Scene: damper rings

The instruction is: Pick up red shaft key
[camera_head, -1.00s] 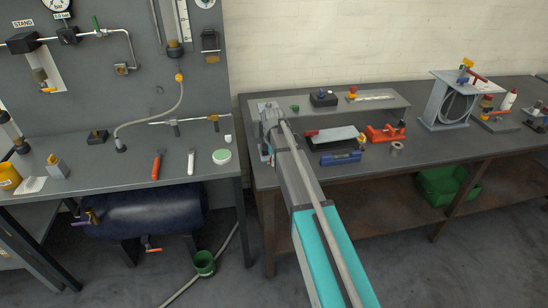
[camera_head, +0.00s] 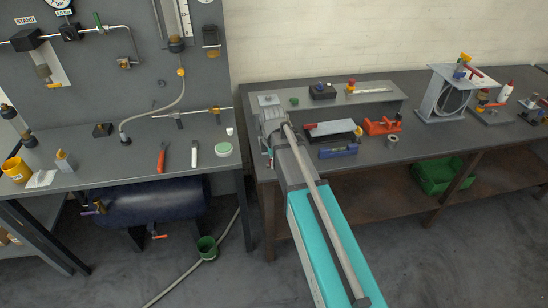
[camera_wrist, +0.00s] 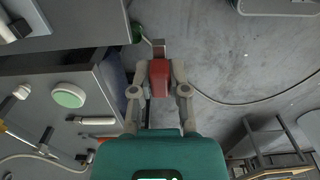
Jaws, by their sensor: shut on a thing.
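The red shaft key (camera_wrist: 159,80) is a red block with a grey metal end pointing away from my wrist. My gripper (camera_wrist: 159,70) is shut on it in the wrist view, one finger against each side. The key is clear of any surface there, with the concrete floor seen behind it. In the head view my arm reaches to the left end of the right bench, and the arm hides the fingers and the key.
The right bench (camera_head: 440,143) holds a red vise-like tool (camera_head: 382,126), a blue level (camera_head: 338,151) and a grey ring (camera_head: 392,141). The left bench carries a round green-topped tin (camera_head: 223,150), also in the wrist view (camera_wrist: 69,95). A gap separates the benches.

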